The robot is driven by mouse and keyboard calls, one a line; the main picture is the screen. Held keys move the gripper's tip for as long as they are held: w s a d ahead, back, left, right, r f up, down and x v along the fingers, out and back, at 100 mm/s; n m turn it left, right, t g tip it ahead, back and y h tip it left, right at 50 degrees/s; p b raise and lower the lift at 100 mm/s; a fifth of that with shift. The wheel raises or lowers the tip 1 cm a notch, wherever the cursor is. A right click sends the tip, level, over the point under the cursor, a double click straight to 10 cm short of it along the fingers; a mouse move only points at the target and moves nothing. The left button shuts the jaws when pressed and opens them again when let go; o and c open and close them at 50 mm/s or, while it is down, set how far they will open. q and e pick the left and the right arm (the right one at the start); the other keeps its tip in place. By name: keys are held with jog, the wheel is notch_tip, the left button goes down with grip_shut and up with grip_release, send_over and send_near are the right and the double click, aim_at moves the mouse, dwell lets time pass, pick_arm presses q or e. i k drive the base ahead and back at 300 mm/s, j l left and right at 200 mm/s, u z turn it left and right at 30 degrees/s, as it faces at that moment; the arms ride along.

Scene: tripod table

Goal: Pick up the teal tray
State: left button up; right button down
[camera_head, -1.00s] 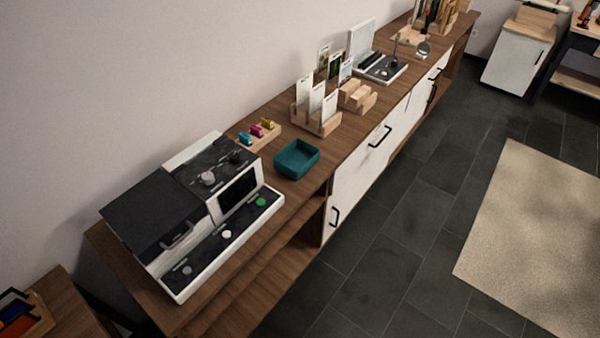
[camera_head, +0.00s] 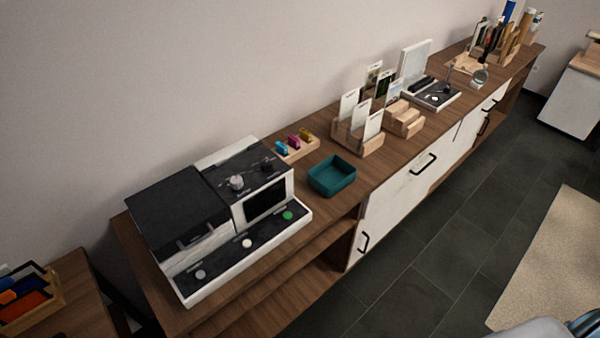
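The teal tray (camera_head: 332,176) is a small open box with raised walls. It sits upright on the long wooden sideboard (camera_head: 375,179), between the black-and-white machine and the wooden card holders, close to the front edge. It looks empty. Neither of my grippers can be made out in the head view. A grey rounded shape at the bottom right corner may be part of my own arm, with no fingers showing.
A black-and-white machine (camera_head: 215,215) stands left of the tray. A wooden holder with coloured pieces (camera_head: 292,147) is behind it, card holders (camera_head: 362,140) to the right. Dark tiled floor (camera_head: 430,235) lies free in front. A side table (camera_head: 80,300) is at lower left.

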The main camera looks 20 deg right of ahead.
aim_at(332, 174)
jog(key=l+u, duration=0.3)
jog(key=l, duration=0.45)
jog(key=l+u, duration=0.3)
jog(key=l, duration=0.5)
jog(key=k+l+u, duration=0.25)
jog(key=l, duration=0.5)
jog(key=i, duration=0.1)
